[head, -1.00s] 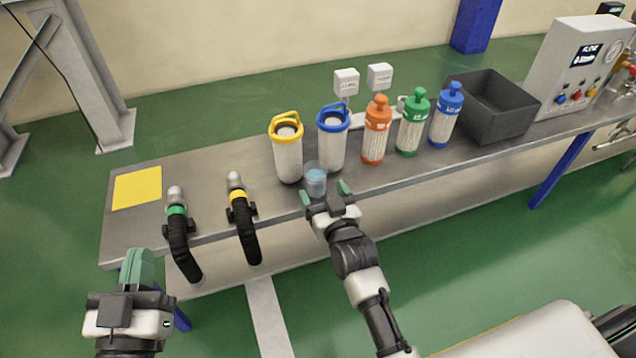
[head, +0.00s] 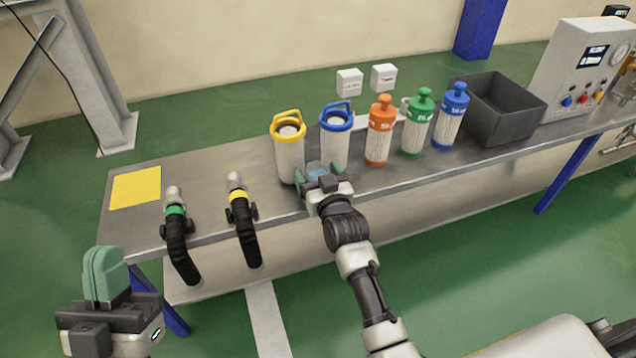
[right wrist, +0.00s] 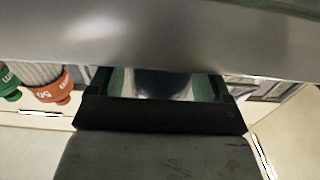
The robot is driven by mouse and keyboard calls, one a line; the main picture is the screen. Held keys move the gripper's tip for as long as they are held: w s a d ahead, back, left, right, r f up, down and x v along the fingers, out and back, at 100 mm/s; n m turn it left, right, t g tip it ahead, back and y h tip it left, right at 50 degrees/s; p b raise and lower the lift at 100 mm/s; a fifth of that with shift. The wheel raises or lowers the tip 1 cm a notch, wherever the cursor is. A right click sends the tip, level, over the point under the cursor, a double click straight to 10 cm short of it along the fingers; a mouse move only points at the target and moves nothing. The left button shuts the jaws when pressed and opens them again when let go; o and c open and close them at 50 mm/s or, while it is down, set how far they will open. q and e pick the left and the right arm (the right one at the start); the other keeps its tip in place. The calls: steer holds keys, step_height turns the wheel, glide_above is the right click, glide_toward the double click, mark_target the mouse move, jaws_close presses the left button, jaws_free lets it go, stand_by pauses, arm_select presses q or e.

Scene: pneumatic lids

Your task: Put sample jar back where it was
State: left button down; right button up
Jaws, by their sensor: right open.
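The sample jar (head: 317,169) is a small clear jar with light blue contents, standing on the grey bench in front of the yellow-ringed and blue-ringed canisters. My right gripper (head: 318,180) is open, with its green fingers on either side of the jar. Its wrist and fingers hide much of the jar. In the right wrist view a dark, rounded shape shows between the fingers (right wrist: 160,84); I cannot tell whether they touch it. My left gripper (head: 104,274) is empty in front of the bench's left end, its green fingers together.
The yellow-ringed canister (head: 289,155) and blue-ringed canister (head: 335,145) stand close behind the jar. Orange (head: 379,135), green (head: 417,128) and blue (head: 451,120) bottles, then a dark bin (head: 497,118), stand to the right. Two hoses (head: 177,238) (head: 244,228) and a yellow square (head: 136,188) lie left.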

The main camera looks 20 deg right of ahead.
steer(key=c, duration=1.1)
steer(key=shift+r, duration=0.1)
